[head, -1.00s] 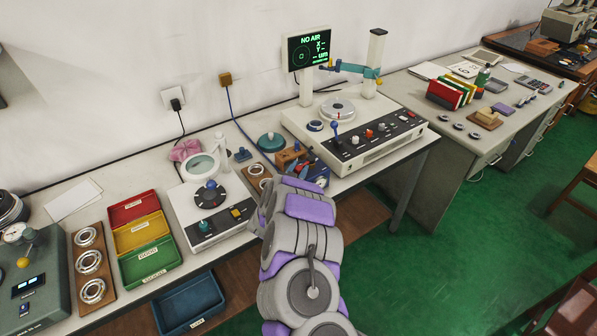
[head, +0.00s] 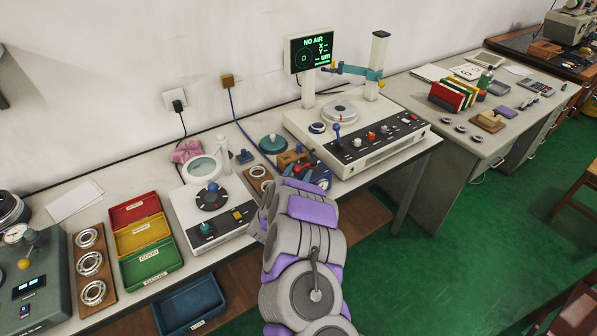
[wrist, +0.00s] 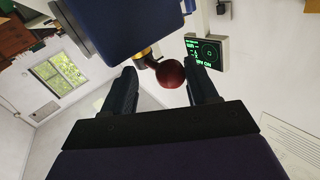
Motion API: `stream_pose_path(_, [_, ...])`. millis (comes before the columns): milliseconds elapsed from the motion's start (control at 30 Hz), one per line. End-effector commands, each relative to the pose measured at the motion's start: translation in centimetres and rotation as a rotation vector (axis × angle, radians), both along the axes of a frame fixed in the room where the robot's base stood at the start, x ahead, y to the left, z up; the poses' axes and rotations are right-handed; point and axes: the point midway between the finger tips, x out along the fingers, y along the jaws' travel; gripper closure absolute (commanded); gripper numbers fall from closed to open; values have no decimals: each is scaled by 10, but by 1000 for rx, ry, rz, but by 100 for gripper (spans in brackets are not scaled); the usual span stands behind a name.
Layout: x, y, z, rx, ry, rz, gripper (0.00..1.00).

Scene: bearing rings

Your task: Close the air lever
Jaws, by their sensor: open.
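A dark red ball knob (wrist: 170,73) on a short brass-coloured stem shows in the wrist view, beneath a dark blue body (wrist: 120,25); it appears to be the air lever. My gripper (wrist: 163,76) is open, with one finger on each side of the knob in the picture. The knob looks nearer the right finger; I cannot tell whether they touch. In the head view my arm reaches to the bench's front edge, and its links hide the fingers and the knob. The monitor (head: 312,52) reads NO AIR and also shows in the wrist view (wrist: 208,52).
A console (head: 375,140) with a blue-knobbed stick (head: 337,130) stands behind my arm. A smaller instrument (head: 210,215) is left of it. Red, yellow and green bins (head: 150,262) and a board of rings (head: 91,285) lie farther left.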

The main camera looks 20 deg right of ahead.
Motion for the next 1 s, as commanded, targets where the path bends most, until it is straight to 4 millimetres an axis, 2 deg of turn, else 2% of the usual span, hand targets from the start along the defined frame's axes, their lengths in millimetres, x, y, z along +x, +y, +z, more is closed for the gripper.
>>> stream_pose_path(167, [-21, 19, 1, 0, 2, 2, 42])
stream_pose_path(633, [-100, 86, 0, 0, 3, 4, 42])
stream_pose_path(800, [-117, 100, 1, -3, -2, 4, 42])
stream_pose_path(1000, [-126, 106, 0, -1, -2, 1, 42])
